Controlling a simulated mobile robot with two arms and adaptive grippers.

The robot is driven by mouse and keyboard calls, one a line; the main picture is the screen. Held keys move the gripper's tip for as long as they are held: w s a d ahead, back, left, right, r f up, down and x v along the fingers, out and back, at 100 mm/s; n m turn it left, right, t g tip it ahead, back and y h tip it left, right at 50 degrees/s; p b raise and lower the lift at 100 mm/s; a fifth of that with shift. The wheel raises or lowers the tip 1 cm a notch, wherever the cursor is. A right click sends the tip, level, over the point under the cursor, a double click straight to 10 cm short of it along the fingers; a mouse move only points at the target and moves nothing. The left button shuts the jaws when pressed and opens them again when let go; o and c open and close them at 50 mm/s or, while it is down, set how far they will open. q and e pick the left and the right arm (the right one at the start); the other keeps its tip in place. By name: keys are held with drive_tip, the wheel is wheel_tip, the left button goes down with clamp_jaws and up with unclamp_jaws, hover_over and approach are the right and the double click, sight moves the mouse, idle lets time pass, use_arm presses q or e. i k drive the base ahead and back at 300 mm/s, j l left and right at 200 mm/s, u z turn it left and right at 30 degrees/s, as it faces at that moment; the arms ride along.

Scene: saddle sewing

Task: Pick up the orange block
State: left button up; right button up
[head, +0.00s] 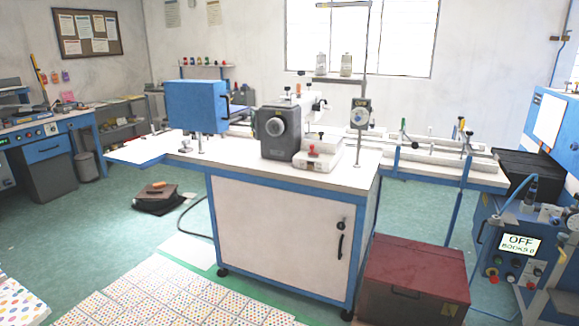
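A small orange object (158,184), which looks like the orange block, lies on top of a dark brown and black bag or box (160,200). That bag or box sits on the green floor, left of the sewing bench. The orange object is small in the head view, so its exact shape is hard to tell. Neither of my grippers shows in the head view.
The white and blue sewing bench (275,225) with its grey machine stands in the middle. A dark red box (415,275) sits right of it. Dotted sheets (170,290) cover the near floor. A blue workbench (45,150) is at left; green floor is open between.

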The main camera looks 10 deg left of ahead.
sight(157, 186)
drive_tip(key=i+j+u, duration=0.35)
drive_tip(key=i, duration=0.35)
drive_tip(key=i+j+u, duration=0.15)
drive_tip(key=i+u, duration=0.15)
drive_tip(key=i, duration=0.45)
drive_tip(key=i+u, duration=0.35)
drive_tip(key=i, duration=0.4)
drive_tip(key=i+j+u, duration=0.2)
drive_tip(key=i+u, duration=0.15)
drive_tip(key=i, duration=0.25)
drive_tip(key=i+u, duration=0.35)
drive_tip(key=i, duration=0.2)
drive_tip(key=i+l+u, duration=0.15)
drive_tip(key=i+u, duration=0.15)
drive_tip(key=i, duration=0.3)
